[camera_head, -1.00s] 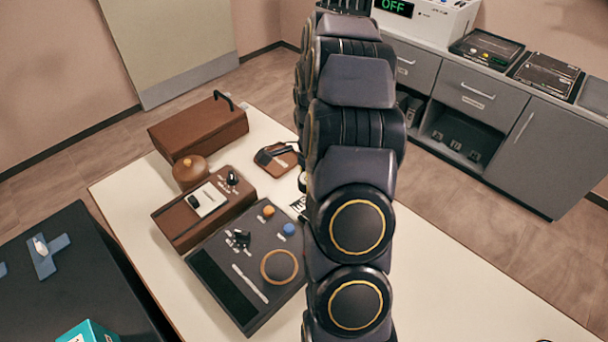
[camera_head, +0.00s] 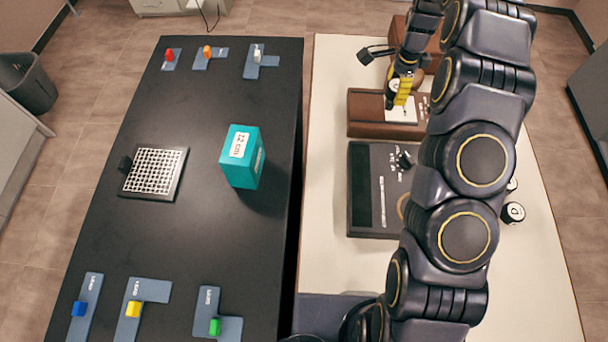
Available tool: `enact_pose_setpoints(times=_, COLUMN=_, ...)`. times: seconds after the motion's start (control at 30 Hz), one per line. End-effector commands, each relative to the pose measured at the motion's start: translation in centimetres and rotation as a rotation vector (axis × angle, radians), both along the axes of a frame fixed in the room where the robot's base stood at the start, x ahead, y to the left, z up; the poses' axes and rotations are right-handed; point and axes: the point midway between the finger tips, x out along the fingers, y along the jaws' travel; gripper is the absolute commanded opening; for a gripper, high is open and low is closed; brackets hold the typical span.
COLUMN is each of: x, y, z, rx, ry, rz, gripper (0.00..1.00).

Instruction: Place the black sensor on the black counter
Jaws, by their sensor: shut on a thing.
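My gripper (camera_head: 403,92), with yellow on its fingers, is at the top right, over the white pad (camera_head: 402,115) on the brown block. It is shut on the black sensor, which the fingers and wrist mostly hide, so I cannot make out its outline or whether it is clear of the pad. The black counter (camera_head: 225,270) is on the left, across a narrow dark gap from the pale table.
On the counter are a teal box (camera_head: 241,160), a white-dotted grid plate (camera_head: 155,172) and several blue-grey pieces with coloured blocks along the near and far ends. Bare counter lies between them. A dark panel (camera_head: 363,190) is on the pale table (camera_head: 325,110).

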Motion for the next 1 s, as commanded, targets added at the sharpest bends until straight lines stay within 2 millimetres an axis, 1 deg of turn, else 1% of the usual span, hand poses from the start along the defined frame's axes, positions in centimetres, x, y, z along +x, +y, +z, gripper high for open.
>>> enact_pose_setpoints(times=0.03, x=1.1, y=2.9, z=-0.3, rx=-0.001, ry=-0.001, rz=0.069, gripper=0.19)
enact_pose_setpoints(times=0.07, x=1.6, y=4.5, z=-0.5, rx=-0.001, ry=0.001, rz=0.107, gripper=0.19)
enact_pose_setpoints(times=0.1, x=2.2, y=6.7, z=-0.6, rx=-0.001, ry=0.0, rz=0.156, gripper=0.19)
enact_pose_setpoints(times=0.17, x=2.9, y=9.8, z=-0.8, rx=-0.001, ry=0.0, rz=0.227, gripper=0.19)
enact_pose_setpoints(times=0.2, x=3.2, y=12.0, z=-1.0, rx=-0.001, ry=-0.001, rz=0.276, gripper=0.19)
enact_pose_setpoints(times=0.23, x=3.4, y=13.6, z=-1.1, rx=-0.001, ry=-0.002, rz=0.311, gripper=0.19)
enact_pose_setpoints(times=0.27, x=3.5, y=15.3, z=-1.3, rx=-0.001, ry=0.0, rz=0.346, gripper=0.19)
enact_pose_setpoints(times=0.3, x=3.5, y=17.5, z=-1.4, rx=0.0, ry=0.002, rz=0.393, gripper=0.19)
enact_pose_setpoints(times=0.37, x=3.5, y=20.8, z=-1.6, rx=-0.001, ry=-0.002, rz=0.465, gripper=0.19)
enact_pose_setpoints(times=0.4, x=3.2, y=23.0, z=-1.8, rx=-0.001, ry=0.0, rz=0.512, gripper=0.19)
enact_pose_setpoints(times=0.47, x=2.7, y=26.2, z=-2.0, rx=-0.001, ry=-0.001, rz=0.579, gripper=0.19)
enact_pose_setpoints(times=0.5, x=2.3, y=28.2, z=-2.1, rx=-0.001, ry=-0.002, rz=0.622, gripper=0.19)
enact_pose_setpoints(times=0.57, x=1.6, y=30.9, z=-2.4, rx=-0.001, ry=0.001, rz=0.682, gripper=0.19)
enact_pose_setpoints(times=0.6, x=1.1, y=32.6, z=-2.5, rx=-0.001, ry=0.0, rz=0.718, gripper=0.19)
enact_pose_setpoints(times=0.7, x=-0.2, y=36.0, z=-2.7, rx=0.0, ry=-0.001, rz=0.793, gripper=0.19)
enact_pose_setpoints(times=0.8, x=-1.2, y=38.2, z=-2.8, rx=-0.001, ry=0.0, rz=0.843, gripper=0.19)
enact_pose_setpoints(times=0.9, x=-1.8, y=39.4, z=-2.9, rx=-0.001, ry=0.0, rz=0.871, gripper=0.19)
enact_pose_setpoints(times=1.0, x=-2.0, y=39.8, z=-2.9, rx=-0.001, ry=0.0, rz=0.88, gripper=0.19)
